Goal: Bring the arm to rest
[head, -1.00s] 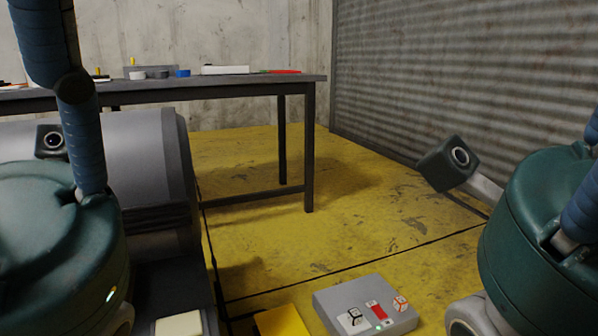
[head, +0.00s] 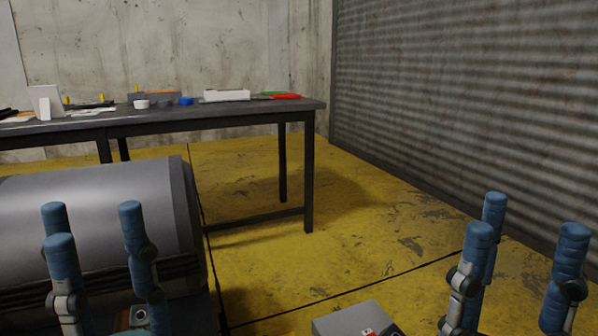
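My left gripper (head: 94,225) is at the lower left, its blue fingers pointing up and spread apart with nothing between them. It stands in front of a grey metal cylinder (head: 90,200). My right gripper (head: 524,228) is at the lower right, also with blue fingers pointing up, spread and empty, in front of the yellow floor and the corrugated wall. The palms and most of both arms are cut off or hidden at the bottom edge.
A dark table (head: 220,112) stands at the back left. On it are a white box (head: 226,95), a blue roll (head: 186,101), red and green items and other small things. A grey box (head: 358,320) with a red mark is at the bottom. Yellow floor (head: 375,220) between is clear.

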